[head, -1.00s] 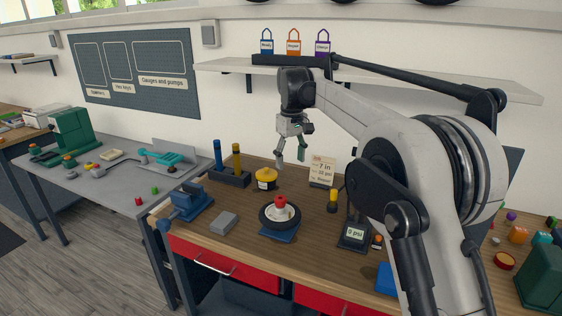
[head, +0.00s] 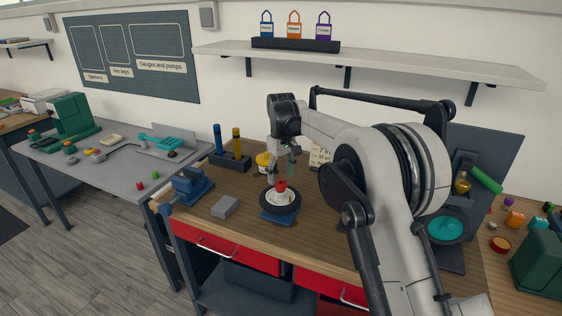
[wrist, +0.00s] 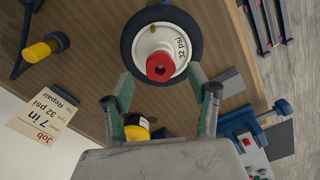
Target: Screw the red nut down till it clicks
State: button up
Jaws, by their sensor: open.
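The red nut (head: 281,185) sits at the centre of a small wheel with a black tyre (head: 283,211) and white hub. The wheel lies flat on a blue base (head: 276,218) on the wooden bench. My gripper (head: 281,177) is open above the wheel, pointing down. In the wrist view its fingertips (wrist: 160,73) are spread to either side of the nut, with visible gaps; exact height above it is hard to tell.
A grey block (head: 225,207) and blue vise (head: 190,185) stand left of the wheel. A yellow pot (head: 263,161) and job card (head: 318,158) stand behind; the card reads 7 in, 32 psi. A yellow-capped tool (wrist: 40,50) lies to one side in the wrist view.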

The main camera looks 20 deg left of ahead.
aim_at(281, 183)
jog(key=shift+f, duration=1.9)
jog(key=c, duration=1.2)
jog(key=m+b, duration=0.1)
jog(key=m, duration=0.5)
jog(key=shift+b, duration=0.3)
jog(key=m+b, duration=0.1)
jog(key=m, duration=0.4)
jog(key=m+b, duration=0.1)
jog(key=m, duration=0.4)
jog(key=shift+m, duration=0.3)
jog(key=m, duration=0.5)
jog(key=shift+b, duration=0.3)
